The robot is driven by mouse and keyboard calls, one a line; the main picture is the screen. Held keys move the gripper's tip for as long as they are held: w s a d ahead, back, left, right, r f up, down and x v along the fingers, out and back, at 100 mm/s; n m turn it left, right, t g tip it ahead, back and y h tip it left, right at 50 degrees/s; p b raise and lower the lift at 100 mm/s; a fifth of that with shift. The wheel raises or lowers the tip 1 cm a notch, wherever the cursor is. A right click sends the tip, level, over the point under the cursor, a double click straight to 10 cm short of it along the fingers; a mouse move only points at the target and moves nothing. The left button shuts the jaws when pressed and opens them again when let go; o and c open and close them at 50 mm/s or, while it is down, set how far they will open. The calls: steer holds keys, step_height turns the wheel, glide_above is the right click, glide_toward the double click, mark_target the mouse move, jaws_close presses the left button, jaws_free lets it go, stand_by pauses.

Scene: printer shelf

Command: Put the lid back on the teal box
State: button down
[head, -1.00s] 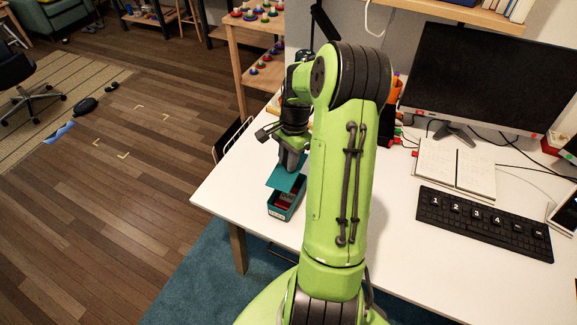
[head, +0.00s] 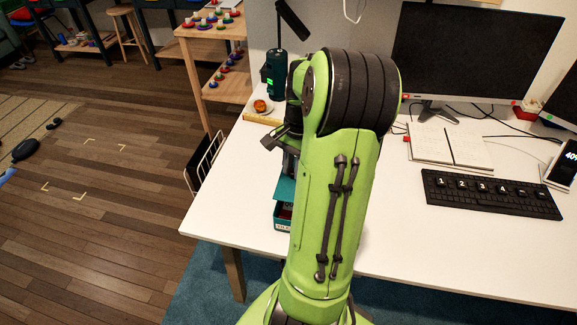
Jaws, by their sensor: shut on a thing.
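The teal box (head: 282,225) stands on the white desk near its front left edge, partly hidden behind my arm. A strip of its dark inside with something reddish shows near its front. The flat teal lid (head: 285,189) is over the rear part of the box. I cannot tell whether it touches the rim. My gripper (head: 289,170) is just above and behind the box, shut on the lid. My arm hides most of the gripper and the right side of box and lid.
A keyboard (head: 490,195), open notebook (head: 448,146) and monitor (head: 473,55) occupy the desk's right side. An orange item (head: 262,106) and a dark green device (head: 275,72) stand behind my gripper. A wire rack (head: 205,160) hangs at the left edge. The desk's left front is clear.

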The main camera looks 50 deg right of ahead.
mark_target(292, 184)
steer(key=shift+w+a, duration=0.1)
steer(key=shift+w, duration=0.05)
step_height(292, 184, down, 7)
steer(key=b, duration=0.4)
steer(key=shift+f, duration=0.4)
stand_by(2.2)
steer(key=shift+c, duration=2)
jaws_free()
steer(key=shift+r, duration=0.1)
